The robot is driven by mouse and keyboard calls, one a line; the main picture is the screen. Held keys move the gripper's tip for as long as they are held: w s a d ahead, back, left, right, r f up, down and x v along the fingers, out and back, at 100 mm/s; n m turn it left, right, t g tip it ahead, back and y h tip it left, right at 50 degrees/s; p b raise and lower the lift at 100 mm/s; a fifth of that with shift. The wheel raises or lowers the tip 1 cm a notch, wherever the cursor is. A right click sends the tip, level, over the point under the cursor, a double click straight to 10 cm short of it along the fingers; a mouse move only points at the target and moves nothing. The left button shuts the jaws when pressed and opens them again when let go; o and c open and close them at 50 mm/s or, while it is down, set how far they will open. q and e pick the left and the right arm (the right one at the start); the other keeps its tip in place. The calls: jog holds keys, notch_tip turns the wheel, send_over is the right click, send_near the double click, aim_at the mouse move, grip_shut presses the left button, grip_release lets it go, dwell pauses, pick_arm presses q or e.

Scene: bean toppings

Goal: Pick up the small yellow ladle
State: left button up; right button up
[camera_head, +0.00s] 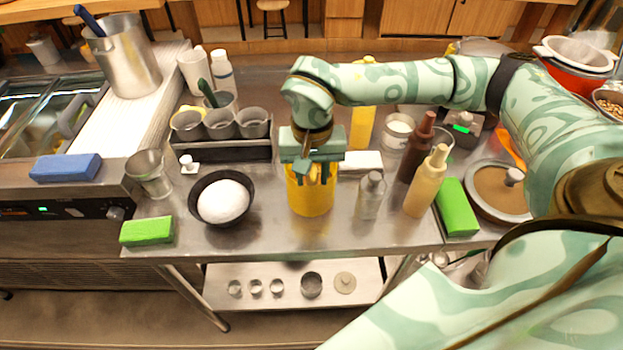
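My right gripper (312,172) points down over a yellow cylindrical container (311,198) on the steel table. Its fingertips are at or inside the container's mouth. Small teal and yellow pieces show around the fingers, and I cannot tell whether one is a ladle handle or whether the fingers hold anything. No small yellow ladle can be made out clearly; the gripper hides much of the container's opening. My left gripper is not in view.
A black bowl with a white mound (223,201) stands left of the container. A clear bottle (370,196), a tan bottle (428,182) and a brown bottle (417,148) stand to its right. Behind is a black rack with grey cups (220,126). A green sponge (147,231) lies front left.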

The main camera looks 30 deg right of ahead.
grip_shut()
notch_tip(320, 180, up, 10)
jog(key=shift+r+p, duration=0.1)
jog(key=shift+p, duration=0.95)
